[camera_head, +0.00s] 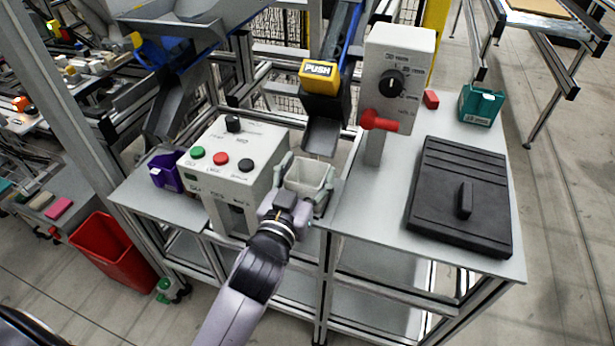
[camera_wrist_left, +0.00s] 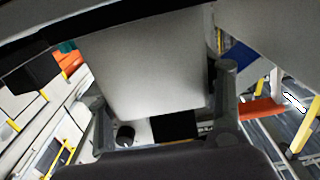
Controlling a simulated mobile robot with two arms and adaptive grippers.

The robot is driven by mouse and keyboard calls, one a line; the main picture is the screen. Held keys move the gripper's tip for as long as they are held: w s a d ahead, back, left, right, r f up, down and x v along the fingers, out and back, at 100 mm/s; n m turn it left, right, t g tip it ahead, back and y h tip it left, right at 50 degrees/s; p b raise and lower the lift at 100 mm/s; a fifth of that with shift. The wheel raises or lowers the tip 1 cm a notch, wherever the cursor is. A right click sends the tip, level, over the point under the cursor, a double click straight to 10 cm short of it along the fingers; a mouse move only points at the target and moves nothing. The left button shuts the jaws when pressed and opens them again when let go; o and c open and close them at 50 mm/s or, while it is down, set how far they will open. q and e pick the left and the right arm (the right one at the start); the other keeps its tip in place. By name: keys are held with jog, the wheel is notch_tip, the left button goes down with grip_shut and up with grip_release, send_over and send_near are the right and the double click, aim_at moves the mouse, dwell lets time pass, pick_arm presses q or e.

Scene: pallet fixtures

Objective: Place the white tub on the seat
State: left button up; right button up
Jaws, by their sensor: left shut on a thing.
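The white tub (camera_head: 308,174) is an open-topped, pale container between the control box and the right tabletop, just in front of the dark chute. My left gripper (camera_head: 303,182) is shut on it, with a finger on each side. In the left wrist view the tub (camera_wrist_left: 150,70) fills the middle, with the left gripper's fingers (camera_wrist_left: 165,115) at either side. The seat cannot be clearly made out; the tub and gripper cover the area below. I cannot tell whether the tub touches a surface underneath. My right gripper is not in view.
A dark chute (camera_head: 322,136) under a yellow PUSH flap (camera_head: 318,75) stands behind the tub. The control box (camera_head: 231,165) is close on the left. The switch box (camera_head: 398,75) with a red handle (camera_head: 379,121) and a black lid (camera_head: 462,195) are on the right.

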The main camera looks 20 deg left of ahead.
pick_arm(q)
jog(key=shift+s+r, duration=0.1)
jog(key=shift+s, duration=0.05)
jog(key=o, duration=0.7)
jog(key=shift+f, duration=0.2)
jog(key=o, duration=0.4)
jog(key=shift+o, duration=0.2)
jog(key=shift+r, duration=0.1)
jog(key=s+b, duration=0.1)
jog(key=s, duration=0.7)
jog(key=shift+s+a, duration=0.15)
jog(key=shift+s, duration=0.15)
jog(key=s+p, duration=0.1)
jog(key=s, duration=0.2)
jog(key=shift+s+p, duration=0.15)
jog(key=shift+p, duration=0.15)
